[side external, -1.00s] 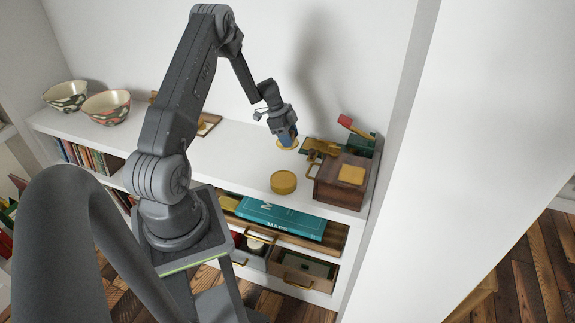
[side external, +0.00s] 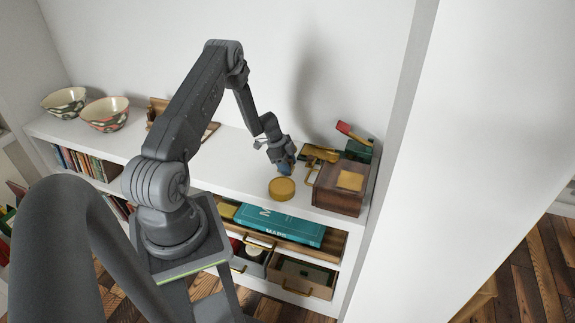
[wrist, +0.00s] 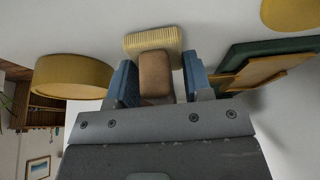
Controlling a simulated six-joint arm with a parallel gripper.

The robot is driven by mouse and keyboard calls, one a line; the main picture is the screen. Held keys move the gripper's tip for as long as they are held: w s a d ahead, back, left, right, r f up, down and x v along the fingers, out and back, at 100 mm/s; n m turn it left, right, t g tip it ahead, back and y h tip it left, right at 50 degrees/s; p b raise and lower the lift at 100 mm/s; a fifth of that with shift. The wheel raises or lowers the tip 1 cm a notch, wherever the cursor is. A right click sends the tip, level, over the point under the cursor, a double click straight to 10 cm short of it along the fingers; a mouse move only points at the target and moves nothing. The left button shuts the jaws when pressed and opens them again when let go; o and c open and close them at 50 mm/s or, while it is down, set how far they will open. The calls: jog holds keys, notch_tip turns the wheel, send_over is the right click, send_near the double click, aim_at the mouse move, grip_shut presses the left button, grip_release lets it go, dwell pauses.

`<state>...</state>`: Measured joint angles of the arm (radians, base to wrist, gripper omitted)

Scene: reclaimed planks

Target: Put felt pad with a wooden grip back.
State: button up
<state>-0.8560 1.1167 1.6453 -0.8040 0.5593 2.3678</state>
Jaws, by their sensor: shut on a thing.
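My gripper (side external: 285,167) is low over the white shelf top, just behind the round yellow tin (side external: 281,189). In the wrist view my gripper's (wrist: 158,76) blue fingers are shut on the brown wooden grip of the felt pad (wrist: 153,40). The pad is pale yellow with a ribbed edge, beyond the fingertips. Whether it touches the shelf I cannot tell. In the side view the pad is mostly hidden by the gripper. The tin also shows at the left of the wrist view (wrist: 72,82).
A wooden box (side external: 338,190) with a yellow square on top stands right of the gripper. Green and yellow items (side external: 320,154) and a red-ended tool (side external: 354,133) lie behind it. Two bowls (side external: 105,114) stand far left. A teal book (side external: 280,224) lies below.

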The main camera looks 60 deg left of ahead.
jog(key=shift+f, duration=0.15)
jog(key=o, duration=0.8)
jog(key=shift+o, duration=0.2)
jog(key=v, duration=1.2)
jog(key=w+d+r+n+y, duration=0.2)
jog(key=d+r+n, duration=0.1)
jog(key=d+r, duration=1.8)
jog(key=s+d+r+n+t, duration=0.1)
jog(key=s+d+r+n, duration=0.2)
jog(key=s+d, duration=0.5)
jog(key=s+d+r+n+t+y, duration=0.1)
jog(key=s+d+r+n, duration=0.2)
jog(key=s+d, duration=0.5)
jog(key=shift+s+d+r, duration=0.2)
jog(key=shift+s+r, duration=0.25)
jog(key=shift+r, duration=0.15)
